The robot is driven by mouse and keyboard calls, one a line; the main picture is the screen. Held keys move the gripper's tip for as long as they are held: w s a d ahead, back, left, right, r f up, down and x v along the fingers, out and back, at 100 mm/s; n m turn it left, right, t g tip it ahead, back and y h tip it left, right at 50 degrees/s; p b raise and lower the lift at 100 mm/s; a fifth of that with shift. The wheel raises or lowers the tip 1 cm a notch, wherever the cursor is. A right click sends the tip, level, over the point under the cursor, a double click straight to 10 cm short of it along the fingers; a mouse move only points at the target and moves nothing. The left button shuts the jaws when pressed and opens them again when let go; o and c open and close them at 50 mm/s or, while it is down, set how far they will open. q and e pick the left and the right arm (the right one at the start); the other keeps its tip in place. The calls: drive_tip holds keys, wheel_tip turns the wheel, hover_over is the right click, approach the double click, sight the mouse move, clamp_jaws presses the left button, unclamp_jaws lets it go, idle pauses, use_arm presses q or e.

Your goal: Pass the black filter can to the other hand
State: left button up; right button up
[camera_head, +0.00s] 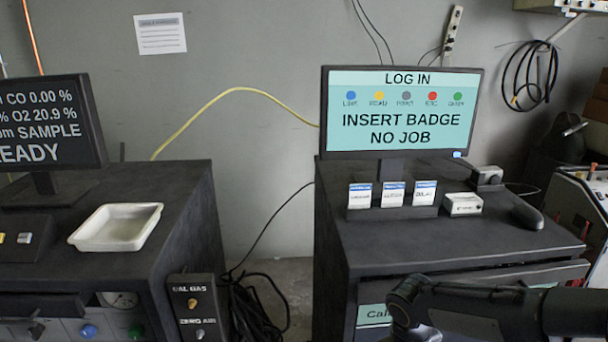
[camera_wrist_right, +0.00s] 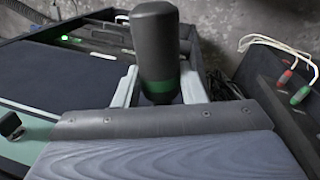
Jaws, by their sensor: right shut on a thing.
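The can's lower end is hidden behind the gripper body. In the head view my right arm crosses the bottom right corner, but I cannot make out the can there. My left gripper is in neither view.
A dark cabinet (camera_head: 440,243) carries the log-in monitor (camera_head: 402,113), several small cards and a white box (camera_head: 463,204). A white tray (camera_head: 117,228) lies on the left cabinet (camera_head: 175,190). Red and green clips (camera_wrist_right: 292,86) with pale cables show in the wrist view.

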wheel_tip(320, 180, down, 9)
drive_tip(key=w+m, duration=0.2)
drive_tip(key=m, duration=0.2)
drive_tip(key=shift+w+a+g, duration=0.25)
drive_tip(key=shift+w+g, duration=0.05)
drive_tip(key=shift+r, duration=0.1)
